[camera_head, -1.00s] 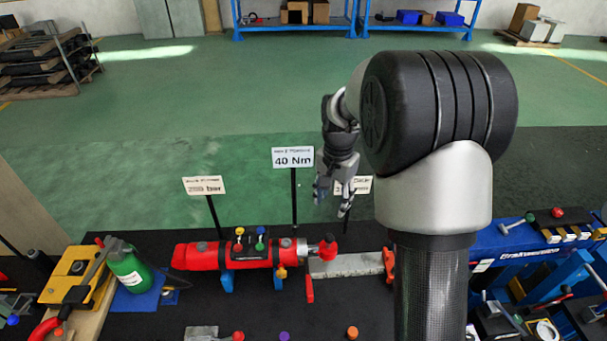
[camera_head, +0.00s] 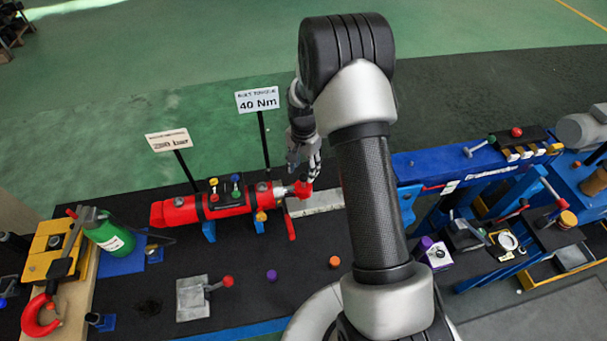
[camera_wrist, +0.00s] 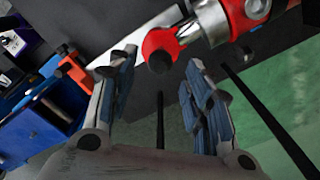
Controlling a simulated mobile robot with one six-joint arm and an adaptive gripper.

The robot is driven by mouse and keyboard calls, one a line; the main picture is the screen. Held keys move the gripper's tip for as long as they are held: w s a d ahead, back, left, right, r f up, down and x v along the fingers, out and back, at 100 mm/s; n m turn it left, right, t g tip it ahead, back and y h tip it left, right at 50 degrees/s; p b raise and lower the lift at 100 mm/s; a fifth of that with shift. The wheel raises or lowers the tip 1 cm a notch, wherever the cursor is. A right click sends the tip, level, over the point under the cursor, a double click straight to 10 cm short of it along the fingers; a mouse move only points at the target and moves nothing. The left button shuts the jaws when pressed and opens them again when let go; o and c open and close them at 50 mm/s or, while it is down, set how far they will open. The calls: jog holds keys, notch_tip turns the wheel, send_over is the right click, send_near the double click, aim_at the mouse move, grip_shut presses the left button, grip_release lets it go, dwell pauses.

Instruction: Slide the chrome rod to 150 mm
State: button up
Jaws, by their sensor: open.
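The red cylinder (camera_head: 205,207) lies on the dark bench. Its short chrome rod (camera_head: 287,189) comes out of the right end and carries a red rod end (camera_head: 303,189). My gripper (camera_head: 305,170) is just behind and above this rod end, fingers pointing down. In the wrist view, my open gripper (camera_wrist: 160,62) has its fingers on either side of the red rod end (camera_wrist: 158,42), with nothing held. The chrome rod (camera_wrist: 181,42) also shows there, between the rod end and the silver collar (camera_wrist: 209,20). I cannot tell whether a finger touches anything.
A grey metal strip (camera_head: 320,202) lies right of the rod. Signs reading 40 Nm (camera_head: 257,99) and bar (camera_head: 168,140) stand on poles behind the cylinder. A blue beam (camera_head: 430,170) and tools are right. The bench front holds small knobs.

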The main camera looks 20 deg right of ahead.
aim_at(303, 175)
jog(key=shift+f, duration=1.8)
jog(key=shift+c, duration=0.5)
grip_shut()
